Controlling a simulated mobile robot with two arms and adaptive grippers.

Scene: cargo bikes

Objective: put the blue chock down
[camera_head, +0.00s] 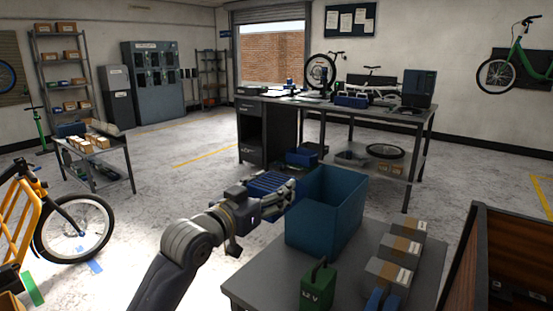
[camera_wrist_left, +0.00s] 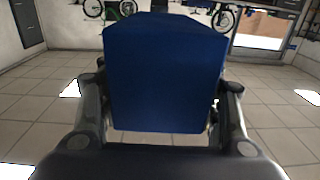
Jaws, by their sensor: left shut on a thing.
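My left gripper (camera_head: 284,191) reaches in from the left, just left of the open blue bin (camera_head: 338,210), above floor level. It is shut on the blue chock (camera_head: 266,183). In the left wrist view the blue chock (camera_wrist_left: 165,75) fills the space between the two fingers (camera_wrist_left: 163,120), a large plain blue block hiding what lies behind it. Tiled floor shows around it there. I cannot tell from the head view whether the chock touches the bin. My right gripper is not in view.
The grey table (camera_head: 262,283) carries the bin, a green 12 V battery (camera_head: 317,287) and several cardboard boxes (camera_head: 389,272). A blue object (camera_head: 375,300) lies at its front. A yellow cargo bike (camera_head: 32,225) stands left. A workbench (camera_head: 375,106) stands behind. Floor between is mostly clear.

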